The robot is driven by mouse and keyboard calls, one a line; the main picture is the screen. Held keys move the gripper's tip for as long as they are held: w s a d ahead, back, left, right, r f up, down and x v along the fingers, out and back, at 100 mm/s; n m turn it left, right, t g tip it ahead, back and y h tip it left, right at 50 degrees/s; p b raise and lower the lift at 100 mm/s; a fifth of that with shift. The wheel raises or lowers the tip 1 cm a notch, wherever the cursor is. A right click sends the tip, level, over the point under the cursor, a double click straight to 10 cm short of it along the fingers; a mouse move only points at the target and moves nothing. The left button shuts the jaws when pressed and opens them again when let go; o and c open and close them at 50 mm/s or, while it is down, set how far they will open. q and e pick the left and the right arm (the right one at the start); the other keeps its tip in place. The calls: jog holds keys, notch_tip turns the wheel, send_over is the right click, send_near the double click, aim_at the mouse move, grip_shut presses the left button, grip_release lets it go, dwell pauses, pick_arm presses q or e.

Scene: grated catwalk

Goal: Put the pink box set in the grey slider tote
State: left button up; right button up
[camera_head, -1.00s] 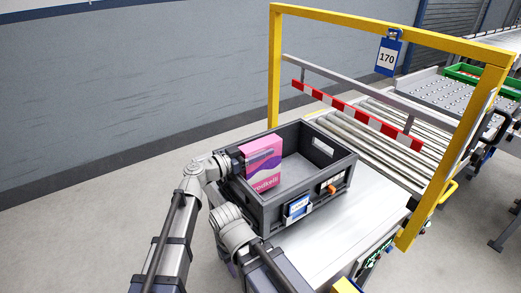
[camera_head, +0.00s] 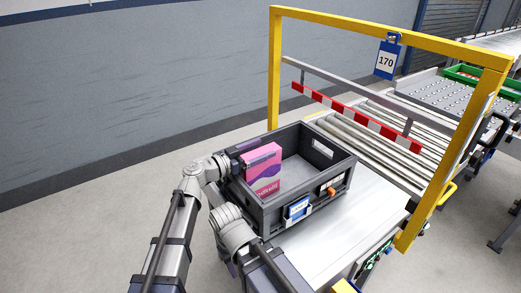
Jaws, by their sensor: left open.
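The pink box set (camera_head: 263,170), pink and purple with pale lettering, stands upright inside the grey slider tote (camera_head: 334,171), against its left side. The tote is dark grey with a blue-framed label and an orange piece on its front wall. My left gripper (camera_head: 237,161) is at the box's left edge, over the tote's left wall. It is open, though its fingertips are mostly hidden beside the box. A second arm of mine ends in front of the tote's near left corner; its gripper's fingers do not show.
The tote sits on a smooth metal table (camera_head: 365,212). A green tray (camera_head: 470,76) is at far right.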

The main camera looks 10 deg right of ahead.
pick_arm(q)
jog(key=v, duration=1.2)
